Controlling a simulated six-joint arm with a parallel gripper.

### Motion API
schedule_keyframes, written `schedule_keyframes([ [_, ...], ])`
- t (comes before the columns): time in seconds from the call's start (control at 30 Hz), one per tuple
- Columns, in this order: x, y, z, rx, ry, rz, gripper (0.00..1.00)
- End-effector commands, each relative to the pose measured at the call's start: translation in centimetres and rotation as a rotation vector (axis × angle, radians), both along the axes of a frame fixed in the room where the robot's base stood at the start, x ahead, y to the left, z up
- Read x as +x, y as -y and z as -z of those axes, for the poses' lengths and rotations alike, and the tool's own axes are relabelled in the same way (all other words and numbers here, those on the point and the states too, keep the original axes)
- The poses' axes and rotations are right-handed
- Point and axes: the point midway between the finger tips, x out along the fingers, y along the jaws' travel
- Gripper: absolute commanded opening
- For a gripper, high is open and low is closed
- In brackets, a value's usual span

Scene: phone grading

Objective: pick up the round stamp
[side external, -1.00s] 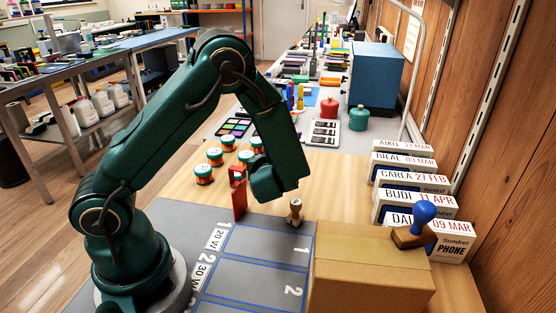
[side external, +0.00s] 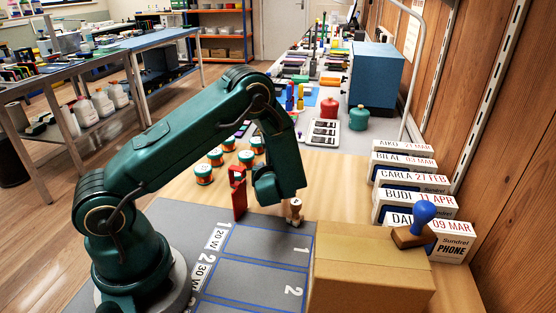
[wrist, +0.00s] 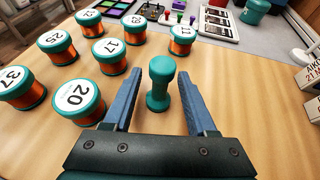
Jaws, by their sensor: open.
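A teal, knob-topped piece shaped like a round stamp (wrist: 160,84) stands upright between my gripper's fingers in the wrist view, with gaps on both sides. My gripper (wrist: 158,88) is open, with one blue finger on each side of it. In the side view my gripper end (side external: 275,191) hangs low over the wooden table and hides this piece; the fingers cannot be made out. A small wooden stamp (side external: 296,211) stands right of and nearer than the gripper end. A blue-handled stamp (side external: 424,216) with a brown base rests on the cardboard box.
Several numbered spools (wrist: 55,41) stand left of the gripper. An upright red piece (side external: 238,195) is close beside it. The cardboard box (side external: 368,275) and labelled phone boxes (side external: 410,182) are on the right. Phones in a tray (wrist: 206,22) lie behind.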

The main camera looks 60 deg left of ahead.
Motion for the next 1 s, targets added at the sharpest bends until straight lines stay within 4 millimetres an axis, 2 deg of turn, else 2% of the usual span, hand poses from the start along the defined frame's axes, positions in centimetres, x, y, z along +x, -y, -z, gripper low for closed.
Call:
schedule_keyframes([
  [0.07,0.0,0.0,0.0,0.0,0.0,0.0,0.57],
  [0.2,0.0,0.0,0.0,0.0,0.0,0.0,0.04],
  [0.23,0.0,0.0,0.0,0.0,0.0,0.0,0.0],
  [0.67,0.0,0.0,-0.4,0.0,0.003,-0.001,0.0],
  [0.87,0.1,0.0,-2.0,0.001,0.006,-0.002,0.0],
  [1.0,0.1,0.0,-3.9,0.0,0.008,-0.002,0.0],
])
